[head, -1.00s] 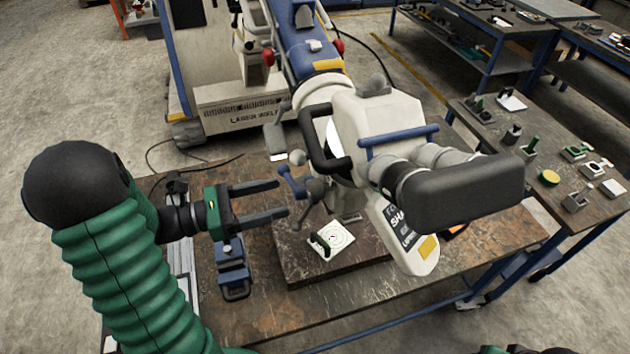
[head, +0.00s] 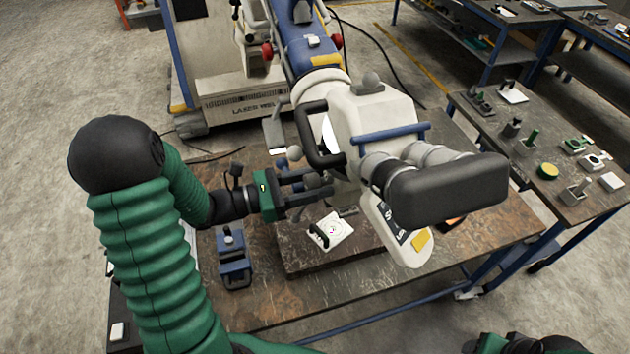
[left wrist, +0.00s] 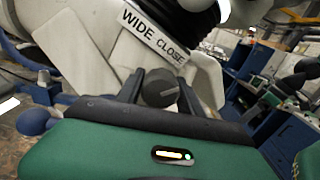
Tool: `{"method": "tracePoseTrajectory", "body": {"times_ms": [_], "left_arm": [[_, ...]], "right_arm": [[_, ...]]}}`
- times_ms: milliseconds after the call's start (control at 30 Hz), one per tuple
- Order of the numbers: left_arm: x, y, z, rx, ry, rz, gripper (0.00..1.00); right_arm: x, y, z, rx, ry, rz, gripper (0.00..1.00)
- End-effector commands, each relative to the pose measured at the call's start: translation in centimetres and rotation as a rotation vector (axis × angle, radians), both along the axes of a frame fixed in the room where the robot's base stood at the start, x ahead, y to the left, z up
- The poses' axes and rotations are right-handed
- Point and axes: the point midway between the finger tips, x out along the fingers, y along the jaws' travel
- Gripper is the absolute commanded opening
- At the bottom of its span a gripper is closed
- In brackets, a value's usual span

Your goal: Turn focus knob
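The microscope (head: 375,118) is a cream head with grey eyepieces on a blue arm, above the workbench. In the head view the knob (head: 314,182) is partly hidden by my fingers. My left gripper (head: 307,188) is open, one finger on each side of the knob. In the left wrist view the fingers (left wrist: 160,92) flank it; whether they touch it is unclear. My right gripper's fingers are not visible.
A white target plate (head: 331,230) lies on a dark slab under the microscope. A blue vise-like fixture (head: 234,262) stands left of it. A black handle loop (head: 312,140) and a ball-ended lever (head: 294,153) are close to my left gripper. A side table (head: 545,150) holds small parts.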

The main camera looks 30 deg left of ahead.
Motion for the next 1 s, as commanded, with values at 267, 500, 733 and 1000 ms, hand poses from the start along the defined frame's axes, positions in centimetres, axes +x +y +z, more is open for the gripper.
{"method": "tracePoseTrajectory", "body": {"times_ms": [267,500,733,1000], "left_arm": [[0.1,0.2,0.1,-0.003,-0.003,-0.003,0.03],[0.1,0.2,-0.2,0.094,-0.084,-0.001,0.03],[0.1,0.2,0.0,0.106,-0.093,-0.001,0.03],[0.1,0.2,0.0,0.105,-0.092,-0.001,0.65]], "right_arm": [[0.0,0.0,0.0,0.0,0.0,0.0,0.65],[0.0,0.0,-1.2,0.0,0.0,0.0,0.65],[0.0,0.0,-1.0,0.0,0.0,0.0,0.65],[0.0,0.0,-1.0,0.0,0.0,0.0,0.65]]}}
